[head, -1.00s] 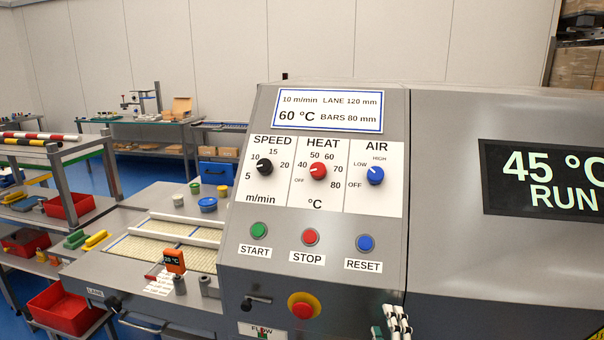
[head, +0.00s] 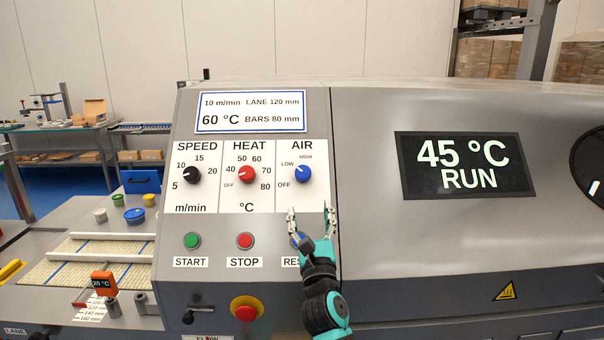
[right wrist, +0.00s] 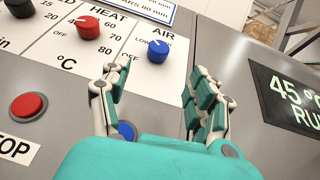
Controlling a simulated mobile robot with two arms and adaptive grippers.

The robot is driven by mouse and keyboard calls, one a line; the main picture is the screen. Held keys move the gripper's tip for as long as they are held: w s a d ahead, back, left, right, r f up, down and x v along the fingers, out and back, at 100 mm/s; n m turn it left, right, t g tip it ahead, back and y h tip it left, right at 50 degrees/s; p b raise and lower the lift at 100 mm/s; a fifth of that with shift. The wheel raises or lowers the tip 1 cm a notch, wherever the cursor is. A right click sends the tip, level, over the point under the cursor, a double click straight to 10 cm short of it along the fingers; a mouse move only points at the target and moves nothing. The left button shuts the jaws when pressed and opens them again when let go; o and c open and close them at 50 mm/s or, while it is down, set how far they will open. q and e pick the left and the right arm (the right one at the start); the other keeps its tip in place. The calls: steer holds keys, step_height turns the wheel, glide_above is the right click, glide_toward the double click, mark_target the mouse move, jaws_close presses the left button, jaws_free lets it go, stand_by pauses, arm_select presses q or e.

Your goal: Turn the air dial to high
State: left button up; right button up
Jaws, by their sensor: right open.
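The blue air dial (head: 302,174) sits on the white panel under the word AIR, with LOW, HIGH and OFF printed around it. Its white mark points up and left, towards LOW. It also shows in the right wrist view (right wrist: 158,51), beyond the fingertips. My right gripper (head: 310,212) is open and empty, below the dial and apart from it, in front of the reset button. In the right wrist view its two fingers (right wrist: 158,82) spread either side of the dial's line. My left gripper is not in view.
The red heat dial (head: 246,174) and black speed dial (head: 191,175) are left of the air dial. The blue reset button (right wrist: 126,130) is partly hidden by my gripper. Start (head: 191,240), stop (head: 245,240) and a red-yellow emergency button (head: 246,309) are nearby. The display (head: 466,165) reads 45 °C RUN.

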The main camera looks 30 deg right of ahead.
mark_target(303, 174)
steer(key=p+x, duration=0.2)
steer(key=x, duration=0.8)
steer(key=shift+w+r, duration=0.15)
steer(key=shift+w, duration=0.05)
steer(key=shift+w+d+r, duration=0.15)
steer(key=shift+w+d, duration=0.15)
steer(key=shift+w, duration=0.3)
steer(key=shift+c, duration=0.3)
